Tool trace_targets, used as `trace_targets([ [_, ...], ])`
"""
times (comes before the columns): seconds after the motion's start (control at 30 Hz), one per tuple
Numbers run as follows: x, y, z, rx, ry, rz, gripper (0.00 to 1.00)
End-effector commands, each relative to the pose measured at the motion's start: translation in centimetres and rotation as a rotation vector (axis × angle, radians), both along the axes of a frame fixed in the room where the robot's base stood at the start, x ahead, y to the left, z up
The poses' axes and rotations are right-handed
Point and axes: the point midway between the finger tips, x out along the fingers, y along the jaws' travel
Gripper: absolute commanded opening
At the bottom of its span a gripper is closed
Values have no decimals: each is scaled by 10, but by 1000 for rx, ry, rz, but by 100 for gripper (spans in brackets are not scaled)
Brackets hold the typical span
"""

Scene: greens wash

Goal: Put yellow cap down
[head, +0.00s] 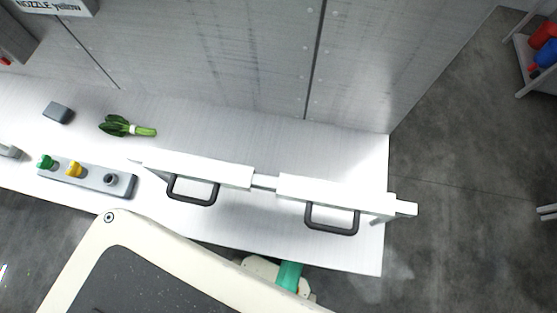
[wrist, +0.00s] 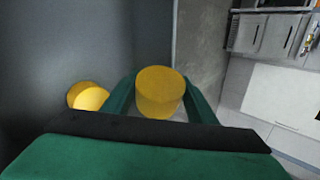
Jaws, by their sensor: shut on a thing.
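A yellow cap (wrist: 160,92) sits between the two green fingers of my gripper (wrist: 158,95) in the wrist view. The gripper is shut on it. A second yellow round thing (wrist: 88,96) shows left of the gripper, partly hidden behind its dark edge; I cannot tell exactly what it is. In the head view, a teal part of my arm shows at the bottom edge, and the held cap is not visible there.
The pale bench (head: 245,120) carries a grey holder (head: 121,186) with a green nozzle (head: 45,162), a yellow nozzle (head: 74,169) and a dark fitting (head: 110,180). Leafy greens (head: 116,126) and a grey block (head: 58,112) lie behind. White bars with dark handles (head: 193,198) line the front.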

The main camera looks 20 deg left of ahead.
Motion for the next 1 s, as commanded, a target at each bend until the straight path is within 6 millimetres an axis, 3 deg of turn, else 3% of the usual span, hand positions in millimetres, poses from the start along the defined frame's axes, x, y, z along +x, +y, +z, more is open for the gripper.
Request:
trace_targets([
  [0.37,-71,41,-25,322,178,51,25],
  [0.5,-109,69,-25,517,296,92,25],
  [0.67,-155,105,-10,743,449,137,25],
  [0.8,-188,131,16,902,560,154,25],
  [1.0,-207,147,43,1006,624,147,25],
])
